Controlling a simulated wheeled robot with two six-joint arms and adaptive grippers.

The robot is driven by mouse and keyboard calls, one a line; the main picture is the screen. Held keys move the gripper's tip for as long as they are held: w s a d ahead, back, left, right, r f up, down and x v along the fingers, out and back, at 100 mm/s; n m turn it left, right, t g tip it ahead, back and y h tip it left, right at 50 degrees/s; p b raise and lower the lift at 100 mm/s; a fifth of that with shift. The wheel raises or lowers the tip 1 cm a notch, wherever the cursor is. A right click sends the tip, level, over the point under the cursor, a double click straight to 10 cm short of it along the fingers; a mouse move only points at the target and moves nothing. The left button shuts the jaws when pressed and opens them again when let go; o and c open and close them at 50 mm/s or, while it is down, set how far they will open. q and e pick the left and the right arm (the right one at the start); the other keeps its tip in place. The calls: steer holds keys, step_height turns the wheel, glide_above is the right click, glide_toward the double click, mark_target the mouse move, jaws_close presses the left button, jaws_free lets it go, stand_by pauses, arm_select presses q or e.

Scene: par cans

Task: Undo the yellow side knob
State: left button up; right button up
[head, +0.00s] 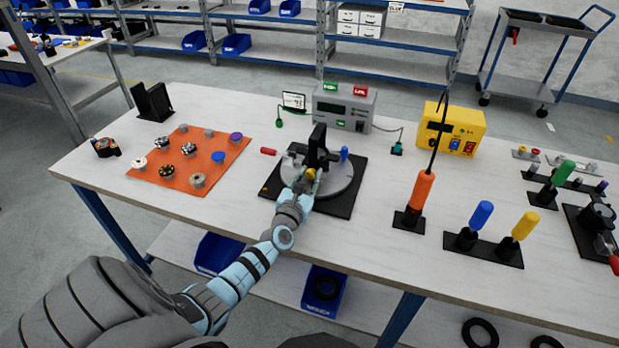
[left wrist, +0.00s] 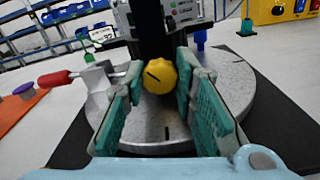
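The yellow side knob (left wrist: 160,76) sits on the near side of a black upright block (head: 318,150). The block stands on a round grey metal turntable (head: 343,182) with a black base. My left gripper (head: 305,180) reaches the knob from the front. In the left wrist view its two fingers (left wrist: 159,80) stand on either side of the knob, very near it. They look open, with a thin gap at the left; contact on the right is unclear. In the head view the gripper partly covers the knob. My right gripper is not in view.
A red-handled part (head: 268,151) and a blue peg (head: 344,153) flank the block. A grey control box (head: 344,107) stands behind it. An orange mat (head: 189,160) with several knobs lies left. An orange-handled tool (head: 422,191) stands upright at right. Bare table lies between.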

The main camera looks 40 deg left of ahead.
arm_select(q)
steer(key=shift+n, duration=0.3)
jaws_close()
steer(key=n+b, duration=0.2)
steer(key=n, duration=0.1)
steer(key=shift+f+n, duration=0.1)
steer(key=shift+n, duration=0.2)
steer(key=n+b, duration=0.2)
steer(key=n, duration=0.3)
steer(key=shift+a+n, duration=0.15)
steer(key=shift+n, duration=0.15)
steer(key=o, duration=0.8)
jaws_free()
steer(key=shift+s, duration=0.1)
steer(key=v, duration=1.2)
